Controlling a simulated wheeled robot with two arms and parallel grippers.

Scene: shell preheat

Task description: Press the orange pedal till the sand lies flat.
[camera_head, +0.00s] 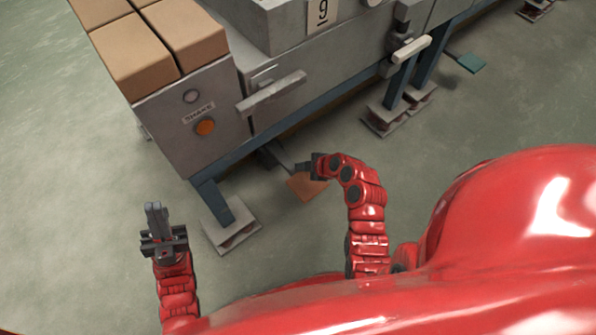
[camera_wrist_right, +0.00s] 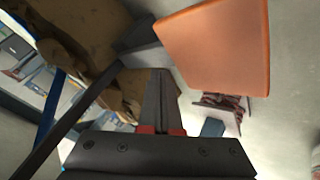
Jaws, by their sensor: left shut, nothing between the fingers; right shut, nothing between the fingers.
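The orange pedal (camera_head: 307,187) sits low near the floor, under the front edge of the grey machine (camera_head: 195,120). My right gripper (camera_head: 301,167) is shut and empty, close to the pedal's far edge in the head view. The pedal (camera_wrist_right: 222,48) is large in the right wrist view, just beyond and to the right of the shut fingertips (camera_wrist_right: 160,75). I cannot tell whether they touch it. My left gripper (camera_head: 155,212) is shut and empty, left of the machine's near leg. I cannot identify sand for certain; square tan blocks (camera_head: 135,55) fill the machine's top.
An orange button (camera_head: 205,127) sits below a "SHAKE" label on the machine's front. A grey handle bar (camera_head: 271,92) sticks out beside it. A machine leg on a footplate (camera_head: 232,228) stands between my grippers. A teal pedal (camera_head: 471,63) lies farther right. Open floor lies left.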

